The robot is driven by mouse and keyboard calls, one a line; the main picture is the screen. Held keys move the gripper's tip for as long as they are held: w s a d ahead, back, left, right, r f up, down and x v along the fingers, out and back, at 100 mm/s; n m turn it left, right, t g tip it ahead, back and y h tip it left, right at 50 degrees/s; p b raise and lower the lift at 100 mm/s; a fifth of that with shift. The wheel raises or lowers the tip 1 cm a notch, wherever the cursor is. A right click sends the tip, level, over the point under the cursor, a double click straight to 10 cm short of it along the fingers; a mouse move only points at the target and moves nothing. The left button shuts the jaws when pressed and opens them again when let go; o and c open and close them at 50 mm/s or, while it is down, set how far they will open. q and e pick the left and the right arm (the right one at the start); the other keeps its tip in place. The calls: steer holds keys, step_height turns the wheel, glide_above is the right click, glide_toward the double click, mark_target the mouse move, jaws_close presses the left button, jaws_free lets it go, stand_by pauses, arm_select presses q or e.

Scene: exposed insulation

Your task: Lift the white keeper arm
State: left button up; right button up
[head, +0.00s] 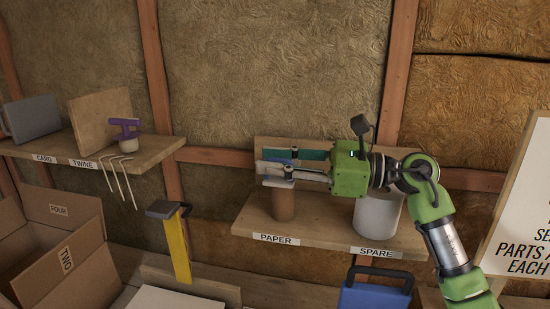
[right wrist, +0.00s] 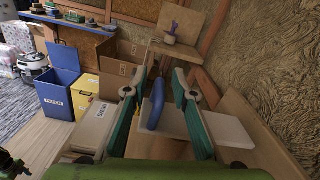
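My right gripper (head: 280,160) reaches in from the right over the shelf marked PAPER and SPARE, above a brown roll (head: 285,204). Its teal fingers are apart, and in the right wrist view the gripper (right wrist: 160,95) is open with a finger on each side. The fingers partly hide this area.
A white cylinder (head: 378,216) stands on the shelf (head: 322,232) below my right wrist. A left shelf (head: 150,154) holds a purple-topped item (head: 126,127). An insulated wall closes the back.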

jaws_close()
steer(key=shift+r, duration=0.15)
steer(key=shift+w+d+r+m+p, duration=0.1)
steer(key=shift+w+r+m+p, duration=0.05)
steer(key=shift+r+m+p, duration=0.3)
steer(key=w+d+r+m+p, duration=0.1)
steer(key=w+r+m+p, duration=0.4)
steer(key=r+m, duration=0.1)
steer(key=shift+d+r, duration=0.3)
steer(key=shift+r, duration=0.25)
